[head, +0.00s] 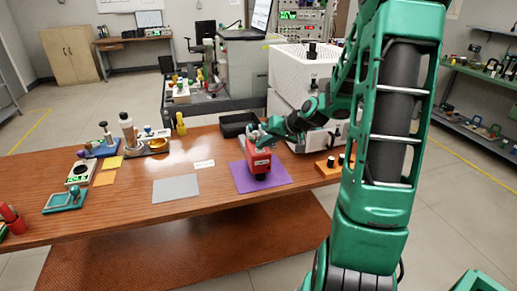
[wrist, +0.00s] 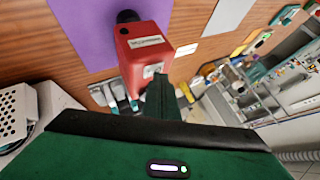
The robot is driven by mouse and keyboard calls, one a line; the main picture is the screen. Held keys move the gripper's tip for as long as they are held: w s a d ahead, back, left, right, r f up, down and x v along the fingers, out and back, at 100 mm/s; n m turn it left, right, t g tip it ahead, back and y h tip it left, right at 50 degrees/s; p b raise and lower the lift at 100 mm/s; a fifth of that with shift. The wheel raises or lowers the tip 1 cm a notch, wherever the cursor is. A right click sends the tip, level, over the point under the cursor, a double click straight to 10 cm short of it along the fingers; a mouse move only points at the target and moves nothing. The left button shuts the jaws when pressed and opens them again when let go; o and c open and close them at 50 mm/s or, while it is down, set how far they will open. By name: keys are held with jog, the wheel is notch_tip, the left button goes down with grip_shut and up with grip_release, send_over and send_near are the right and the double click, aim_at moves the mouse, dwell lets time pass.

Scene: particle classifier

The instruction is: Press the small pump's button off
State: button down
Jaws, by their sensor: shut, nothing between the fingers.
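The small pump is a red box-shaped unit (head: 260,164) with a dark round end, standing on a purple mat (head: 283,179). In the wrist view the pump (wrist: 140,43) shows a pale label on one face and a light plate (wrist: 153,70) on its near end face. The button itself is too small to make out clearly. My gripper (head: 268,138) is at the pump's far side in the head view. In the wrist view its shut, empty fingers (wrist: 160,82) point at the plate, very close to it. I cannot tell whether they touch.
A grey mat (head: 176,188) and a white card (head: 204,163) lie left of the purple mat on the wooden table (head: 130,195). A black tray (head: 236,124) is behind the pump. An orange block (head: 328,169) and a white cabinet (head: 300,70) are on the right.

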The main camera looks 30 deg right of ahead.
aim_at(263, 151)
jog(key=shift+r, duration=1.25)
notch_tip(263, 151, up, 5)
jog(key=shift+r, duration=0.1)
dwell(0.3)
dwell(0.7)
jog(key=s+a+g+h, duration=0.1)
jog(key=s+g, duration=0.3)
jog(key=s, duration=1.3)
jog(key=s+a+f+m+g+h, duration=0.1)
jog(key=s+a+g, duration=0.3)
jog(key=s, duration=1.4)
jog(key=shift+a+f+g+h, duration=0.15)
jog(key=shift+a+g+h, duration=0.05)
jog(key=shift+g+h, duration=0.25)
